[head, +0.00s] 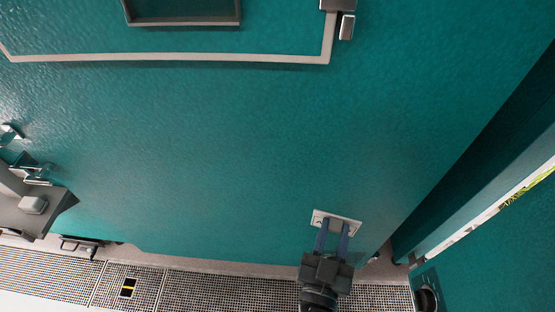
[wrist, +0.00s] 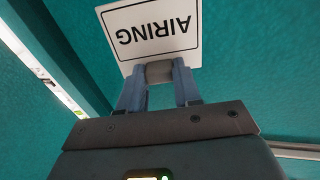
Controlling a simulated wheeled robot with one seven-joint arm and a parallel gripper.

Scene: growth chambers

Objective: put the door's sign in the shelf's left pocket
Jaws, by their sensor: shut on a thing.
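The door's sign (wrist: 152,32) is a white plate with a black border and the word AIRING, upside down in the wrist view. My gripper (wrist: 158,75) is shut on a grey tab at the sign's near edge. In the head view the sign (head: 321,217) shows as a small pale plate at the lower right, in front of the teal door (head: 230,150). My gripper (head: 334,228) reaches up to it from below. I cannot tell whether the sign touches the door. The shelf's left pocket cannot be made out.
A grey bracket-like fixture with metal clips (head: 36,180) is at the left edge. A latch (head: 346,27) and a pale frame (head: 170,57) are on the door's upper part. A perforated floor strip (head: 215,290) runs along the bottom. A dark gap with a lit strip (head: 485,215) lies at right.

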